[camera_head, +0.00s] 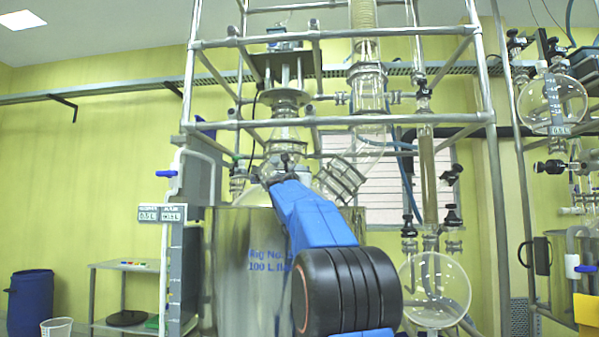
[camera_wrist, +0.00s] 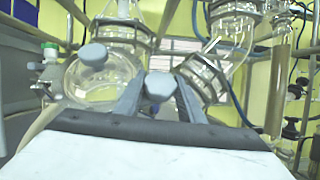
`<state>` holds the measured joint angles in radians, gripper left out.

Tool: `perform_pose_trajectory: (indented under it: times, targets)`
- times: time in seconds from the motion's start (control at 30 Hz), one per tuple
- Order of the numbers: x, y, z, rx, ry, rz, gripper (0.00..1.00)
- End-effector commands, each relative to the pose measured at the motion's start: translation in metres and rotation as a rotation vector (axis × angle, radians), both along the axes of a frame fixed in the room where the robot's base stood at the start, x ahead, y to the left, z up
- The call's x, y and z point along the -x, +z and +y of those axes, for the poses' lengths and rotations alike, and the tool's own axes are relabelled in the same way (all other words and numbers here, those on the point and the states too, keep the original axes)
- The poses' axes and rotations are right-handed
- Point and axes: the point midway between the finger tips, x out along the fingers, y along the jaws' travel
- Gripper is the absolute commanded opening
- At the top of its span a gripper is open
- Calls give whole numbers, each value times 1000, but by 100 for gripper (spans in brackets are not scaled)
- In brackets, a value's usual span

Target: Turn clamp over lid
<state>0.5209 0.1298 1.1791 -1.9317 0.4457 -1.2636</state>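In the wrist view, a round grey-blue knob (camera_wrist: 160,86) shows between the two fingers of my gripper (camera_wrist: 160,80). The fingers stand apart on either side of it, with no clear sign that they press on it. A second similar knob (camera_wrist: 93,55) is up and to the left, in front of a clear round glass part (camera_wrist: 103,78). I cannot tell which part is the lid or how the clamp sits on it. In the head view, my blue arm reaches up to the glassware above the large reactor vessel (camera_head: 240,275) and hides part of it; the fingertips are not clear there.
A metal pipe frame (camera_head: 487,60) surrounds the glassware. An angled glass tube (camera_wrist: 206,76) stands close to the right of my fingers. A round flask (camera_head: 436,290) hangs at the lower right. A small shelf (camera_head: 125,265) and blue drum (camera_head: 30,303) stand left.

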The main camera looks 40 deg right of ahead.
Motion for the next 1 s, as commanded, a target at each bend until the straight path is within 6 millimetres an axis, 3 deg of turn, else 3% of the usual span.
perform_pose_trajectory:
  times: [0.1, 0.53, 1.0]
  targets:
    - [0, 0, 0, 0, 1, 0, 13]
    - [-2, 0, 1, -44, -55, -52, 13]
    - [-3, 0, 1, -230, -295, -271, 13]
